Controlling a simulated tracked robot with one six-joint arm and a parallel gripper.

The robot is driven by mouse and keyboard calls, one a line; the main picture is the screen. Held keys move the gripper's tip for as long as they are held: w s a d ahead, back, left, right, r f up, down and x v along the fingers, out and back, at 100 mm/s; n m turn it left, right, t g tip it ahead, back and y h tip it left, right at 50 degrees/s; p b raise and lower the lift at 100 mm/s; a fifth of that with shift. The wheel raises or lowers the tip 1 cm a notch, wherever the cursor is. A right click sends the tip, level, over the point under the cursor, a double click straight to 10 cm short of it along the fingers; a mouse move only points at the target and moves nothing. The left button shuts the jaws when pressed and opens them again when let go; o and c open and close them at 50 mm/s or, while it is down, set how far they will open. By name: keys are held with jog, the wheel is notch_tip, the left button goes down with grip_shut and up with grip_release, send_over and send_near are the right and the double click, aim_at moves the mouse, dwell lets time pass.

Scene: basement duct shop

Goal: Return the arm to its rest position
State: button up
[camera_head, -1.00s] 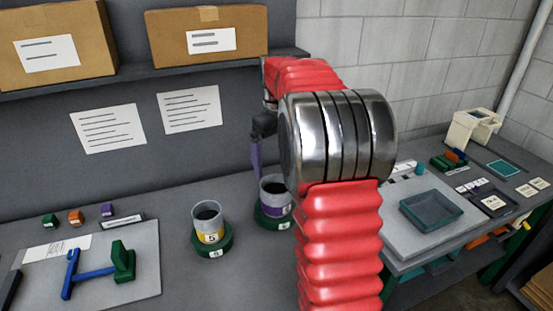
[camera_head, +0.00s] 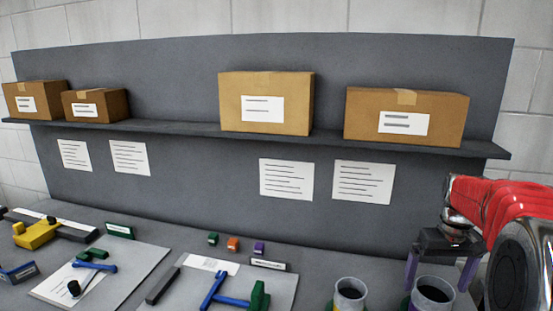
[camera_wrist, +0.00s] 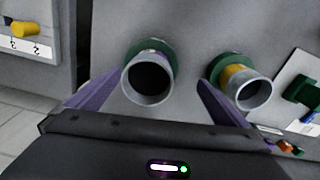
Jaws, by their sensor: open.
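My gripper (camera_head: 440,282) is at the lower right of the head view, below my red-sleeved arm. Its two purple fingers are spread apart and hold nothing. In the wrist view my gripper (camera_wrist: 159,82) shows the open fingers pointing away toward two grey cups. The nearer-looking cup (camera_wrist: 150,85), in a green ring, appears in the gap between the fingertips. I cannot tell how far the fingers are from it. The cup with a yellow band (camera_wrist: 240,88) stands to the right, outside the fingers. In the head view the cups' lower parts are cut off.
A shelf (camera_head: 180,128) with several cardboard boxes (camera_head: 266,102) runs along the grey back panel. On the bench are a board with a blue and green part (camera_head: 232,301), small coloured blocks (camera_head: 233,244) and a yellow tool (camera_head: 36,234) at far left.

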jog(key=s+a+r+t, duration=0.2)
jog(key=s+a, duration=0.8)
jog(key=a, duration=0.2)
jog(key=s+a+r+n+t, duration=0.1)
jog(key=s+a+r+t, duration=0.1)
jog(key=s+a, duration=0.9)
jog(key=shift+s+a+t, duration=0.25)
jog(key=shift+a+t, duration=0.15)
jog(key=shift+t, duration=0.2)
